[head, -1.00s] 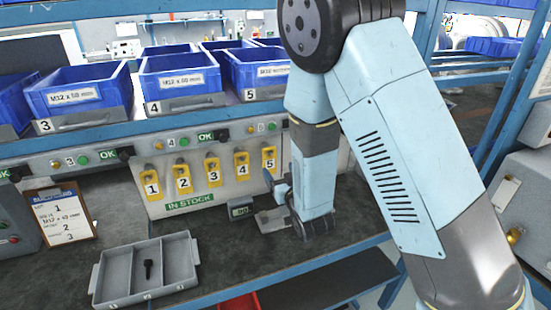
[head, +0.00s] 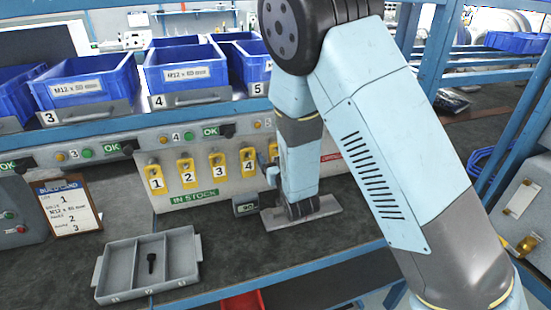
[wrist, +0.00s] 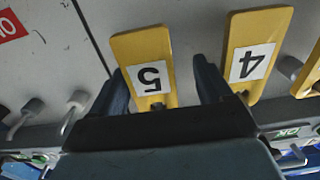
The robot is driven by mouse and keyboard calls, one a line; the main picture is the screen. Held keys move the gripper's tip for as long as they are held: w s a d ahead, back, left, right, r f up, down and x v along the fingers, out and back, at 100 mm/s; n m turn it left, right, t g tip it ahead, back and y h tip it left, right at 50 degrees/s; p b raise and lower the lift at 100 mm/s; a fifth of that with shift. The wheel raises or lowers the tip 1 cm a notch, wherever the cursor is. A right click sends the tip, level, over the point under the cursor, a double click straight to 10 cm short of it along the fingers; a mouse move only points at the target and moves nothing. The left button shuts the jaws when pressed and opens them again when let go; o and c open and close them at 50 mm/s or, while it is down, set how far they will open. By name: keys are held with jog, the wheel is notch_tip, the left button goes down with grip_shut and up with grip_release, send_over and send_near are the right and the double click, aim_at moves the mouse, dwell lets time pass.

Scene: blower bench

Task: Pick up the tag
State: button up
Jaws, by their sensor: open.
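Yellow numbered tags hang in a row on the grey panel. In the head view, tag 1 (head: 156,178), tag 2 (head: 186,173), tag 3 (head: 217,165) and tag 4 (head: 248,161) show. In the wrist view, where the numbers appear upside down, tag 5 (wrist: 146,62) lies between the two dark fingers of my open gripper (wrist: 160,80). Tag 4 (wrist: 255,50) hangs just right of the right finger. My gripper also shows partly at the panel in the head view (head: 267,166). I cannot tell whether the fingers touch tag 5.
Empty pegs (wrist: 76,104) stick out left of tag 5 in the wrist view. A grey divided tray (head: 112,282) holding a dark bolt (head: 151,263) sits on the bench. A build card (head: 68,207) stands at left. Blue bins (head: 92,88) line the shelf above.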

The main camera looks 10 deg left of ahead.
jog(key=shift+w+d, duration=0.2)
jog(key=shift+d, duration=0.05)
jog(key=c, duration=1)
jog(key=shift+r, duration=0.1)
jog(key=shift+c, duration=0.2)
